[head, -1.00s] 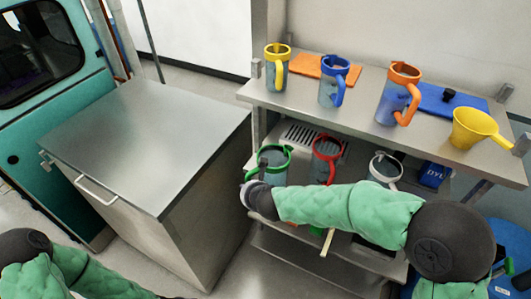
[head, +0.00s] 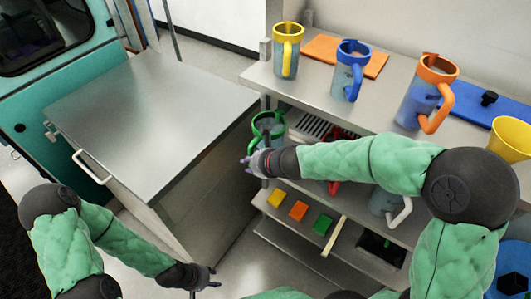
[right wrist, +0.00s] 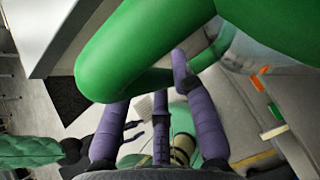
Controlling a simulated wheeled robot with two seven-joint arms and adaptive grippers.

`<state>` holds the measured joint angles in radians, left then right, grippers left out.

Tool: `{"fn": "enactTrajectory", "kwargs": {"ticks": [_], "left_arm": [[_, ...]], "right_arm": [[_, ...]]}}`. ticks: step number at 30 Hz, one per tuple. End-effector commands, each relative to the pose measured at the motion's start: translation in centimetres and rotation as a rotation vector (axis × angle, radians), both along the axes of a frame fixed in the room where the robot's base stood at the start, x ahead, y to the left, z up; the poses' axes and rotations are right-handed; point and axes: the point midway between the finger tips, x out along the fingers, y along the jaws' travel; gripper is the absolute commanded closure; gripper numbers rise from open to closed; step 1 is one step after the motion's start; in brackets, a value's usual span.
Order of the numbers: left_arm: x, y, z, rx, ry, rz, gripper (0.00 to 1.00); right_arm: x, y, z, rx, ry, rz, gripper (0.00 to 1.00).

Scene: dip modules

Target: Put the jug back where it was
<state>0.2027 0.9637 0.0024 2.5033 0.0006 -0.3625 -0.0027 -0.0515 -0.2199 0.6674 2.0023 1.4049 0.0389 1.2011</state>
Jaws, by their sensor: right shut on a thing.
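A clear jug with a green rim and handle (head: 266,124) is at the left end of the lower shelf (head: 290,152) in the head view. My right gripper (head: 254,162) is shut on its green handle (right wrist: 150,60), which fills the upper part of the right wrist view between purple fingers. I cannot tell whether the jug's base touches the shelf. My left gripper (head: 208,279) is low in front of the metal cabinet, fingers apart and empty. My right forearm hides much of a red jug (head: 334,187) and a white-handled jug (head: 392,206).
The top shelf (head: 385,98) holds a yellow jug (head: 287,50), a blue jug (head: 350,70), an orange jug (head: 427,93) and a yellow funnel (head: 512,138). Coloured blocks (head: 298,211) sit below. The metal cabinet top (head: 150,120) is clear.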

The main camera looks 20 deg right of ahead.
Motion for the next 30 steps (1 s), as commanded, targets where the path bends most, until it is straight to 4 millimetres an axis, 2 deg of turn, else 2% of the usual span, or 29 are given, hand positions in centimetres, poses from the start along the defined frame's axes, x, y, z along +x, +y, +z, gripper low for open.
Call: {"fn": "enactTrajectory", "kwargs": {"ticks": [1, 6, 12, 17, 25, 30], "left_arm": [[0.0, 0.0, 0.5, 0.000, 0.000, 0.000, 0.60], [0.0, 0.0, 1.3, 0.000, 0.000, 0.000, 0.60], [0.0, 0.0, 1.8, 0.000, 0.000, 0.000, 0.60], [0.0, 0.0, 1.6, 0.000, 0.000, 0.000, 0.60], [0.0, 0.0, -0.9, 0.000, 0.000, 0.000, 0.60], [0.0, 0.0, -1.1, 0.000, 0.000, 0.000, 0.60]], "right_arm": [[0.8, -1.1, 0.1, 0.000, 0.002, -0.006, 1.00], [3.1, -4.1, 0.2, 0.000, 0.001, -0.004, 1.00], [4.6, -5.9, 0.1, -0.001, 0.000, -0.001, 1.00], [4.9, -6.2, -0.3, 0.000, -0.001, 0.001, 1.00], [4.8, -6.2, -3.3, 0.000, -0.001, 0.001, 1.00], [4.9, -6.2, -3.5, 0.000, -0.002, -0.001, 1.00]]}}
